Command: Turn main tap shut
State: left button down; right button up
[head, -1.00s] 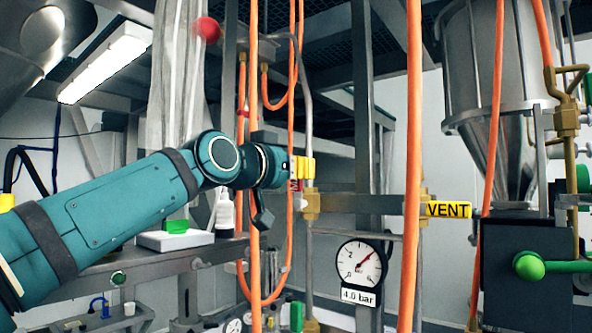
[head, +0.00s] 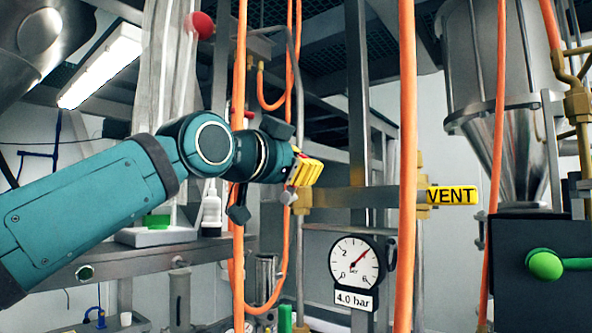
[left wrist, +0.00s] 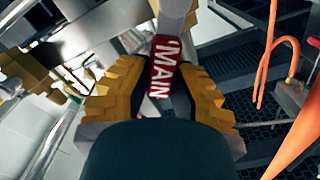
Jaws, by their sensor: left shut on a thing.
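The main tap's red handle, lettered MAIN (left wrist: 163,68), lies between the two yellow ribbed fingers of my left gripper (left wrist: 165,95) in the left wrist view. The fingers are shut on it. In the head view my left gripper (head: 306,172) is at the pipe beside the brass fitting (head: 303,198), its fingers tilted. The red handle is mostly hidden there by the fingers. My right gripper is not in view.
A yellow VENT label (head: 452,196) is to the right. A pressure gauge (head: 355,262) marked 4.0 bar hangs below, its needle pointing up right. Orange hoses (head: 407,150) run vertically close to my arm. A green-knobbed lever (head: 545,265) is at far right.

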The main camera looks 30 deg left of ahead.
pick_arm(q)
jog(key=shift+s+d+f+m+b, duration=0.1)
jog(key=shift+d+f+m+b, duration=0.65)
jog(key=shift+m, duration=1.2)
jog(key=shift+w+d+f+m+b, duration=0.1)
jog(key=shift+d+f+m+b, duration=0.25)
jog(key=shift+f+m, duration=1.2)
jog(key=shift+s+d+f+m+b, duration=0.1)
jog(key=shift+d+f+m+b, duration=0.4)
jog(key=shift+m, duration=1.9)
jog(key=shift+a, duration=0.1)
jog(key=c, duration=0.8)
grip_release()
jog(key=s, duration=0.8)
jog(key=s+a, duration=0.1)
jog(key=s, duration=0.3)
